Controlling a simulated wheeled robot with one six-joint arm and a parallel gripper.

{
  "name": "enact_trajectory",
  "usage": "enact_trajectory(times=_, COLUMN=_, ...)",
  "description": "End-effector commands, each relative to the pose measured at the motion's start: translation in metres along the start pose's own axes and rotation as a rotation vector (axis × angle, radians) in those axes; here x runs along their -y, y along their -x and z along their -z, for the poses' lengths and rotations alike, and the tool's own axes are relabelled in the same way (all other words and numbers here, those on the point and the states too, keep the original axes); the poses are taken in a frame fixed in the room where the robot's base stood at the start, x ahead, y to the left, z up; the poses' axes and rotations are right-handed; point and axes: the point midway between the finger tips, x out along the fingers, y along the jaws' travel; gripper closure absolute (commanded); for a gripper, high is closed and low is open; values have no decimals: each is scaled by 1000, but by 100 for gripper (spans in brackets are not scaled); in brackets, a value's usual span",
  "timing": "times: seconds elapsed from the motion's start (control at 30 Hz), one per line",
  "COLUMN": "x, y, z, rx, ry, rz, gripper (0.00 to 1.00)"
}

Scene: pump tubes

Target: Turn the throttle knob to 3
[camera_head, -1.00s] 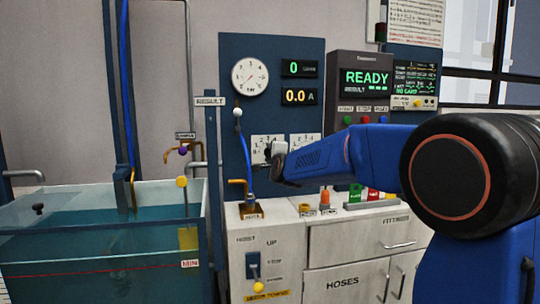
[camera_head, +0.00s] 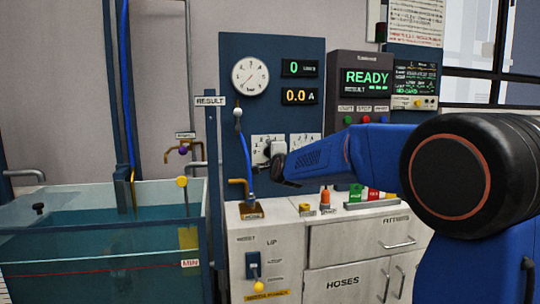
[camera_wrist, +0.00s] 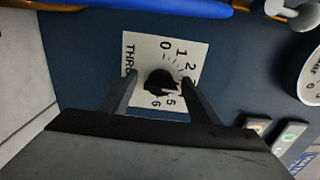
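The throttle knob (camera_wrist: 160,82) is a black round knob on a white dial plate (camera_wrist: 152,52) printed with numbers, fixed to the blue panel. In the wrist view its pale mark seems to point to the lower right, near the 5; the 3 and 4 are hidden by a finger. My gripper (camera_wrist: 160,78) has one finger on each side of the knob, with what looks like a narrow gap at each side. In the head view my gripper (camera_head: 272,155) is at the dial plate (camera_head: 260,143), covering the knob.
A round pressure gauge (camera_head: 250,77) and two displays (camera_head: 300,68) sit above the dial. A blue hose (camera_head: 245,155) hangs just left of it. A second dial plate (camera_head: 305,143) is at right. The cabinet (camera_head: 320,230) stands below, the water tank (camera_head: 100,240) at left.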

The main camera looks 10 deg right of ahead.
Motion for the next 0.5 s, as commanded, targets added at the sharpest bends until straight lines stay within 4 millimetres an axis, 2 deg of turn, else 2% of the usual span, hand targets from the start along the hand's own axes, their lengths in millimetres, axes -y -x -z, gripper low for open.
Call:
enact_trajectory(times=0.27, x=2, y=10, z=0, rx=0, ry=-1, rz=2, gripper=44)
enact_trajectory(times=0.5, x=2, y=47, z=0, rx=1, ry=1, rz=2, gripper=44)
